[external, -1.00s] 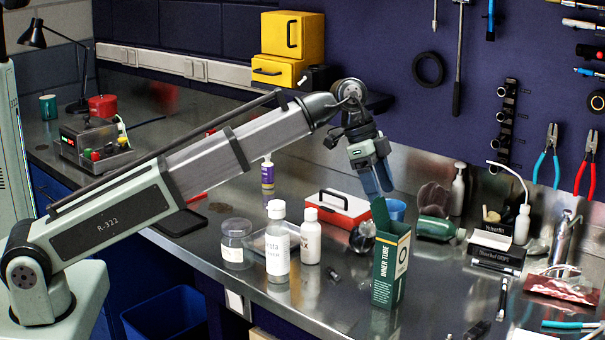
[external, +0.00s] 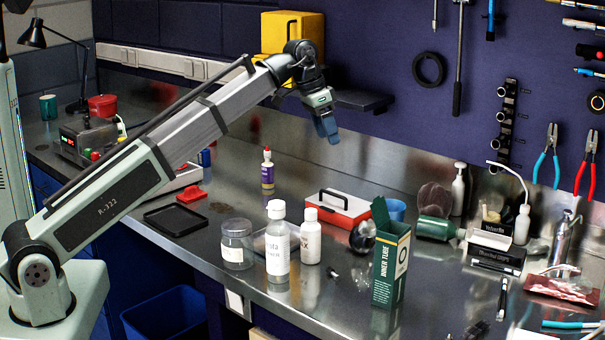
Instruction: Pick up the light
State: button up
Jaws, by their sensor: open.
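My gripper (external: 328,130) hangs in the air above the back of the steel bench, pointing down with nothing visible in it. It is open, though the gap between its fingers is hard to see. I cannot tell for sure which thing is the light. A dark rounded object with a shiny face (external: 362,237), which may be a bike light, sits behind the green inner tube box (external: 391,268) and is partly hidden by it. It is below and to the right of my gripper. A small black piece (external: 332,272) lies on the bench front, too small to identify.
A red and grey toolbox (external: 338,208) stands behind two white bottles (external: 277,240) and a clear jar (external: 237,245). A green cylinder (external: 435,230) and black boxes (external: 497,258) are to the right. A black desk lamp (external: 58,40) is far left. A small shelf (external: 365,100) juts from the wall.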

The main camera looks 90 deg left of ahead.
jog(key=s+a+r+n+y, duration=0.1)
jog(key=s+a+r+n, duration=0.2)
jog(key=s+a+n, duration=0.6)
jog(key=n+g+h, duration=0.1)
jog(key=n+g, duration=0.2)
jog(key=n, duration=0.4)
send_over(204, 154)
jog(key=a, duration=0.2)
notch_tip(204, 154, down, 6)
jog(key=f, duration=0.1)
jog(key=shift+g, duration=0.3)
notch_tip(204, 154, down, 7)
jog(key=shift+f, duration=0.2)
jog(key=shift+s+d+f, duration=0.1)
jog(key=shift+s+f, duration=0.05)
jog(key=shift+f, duration=3.1)
jog(key=c, duration=1.2)
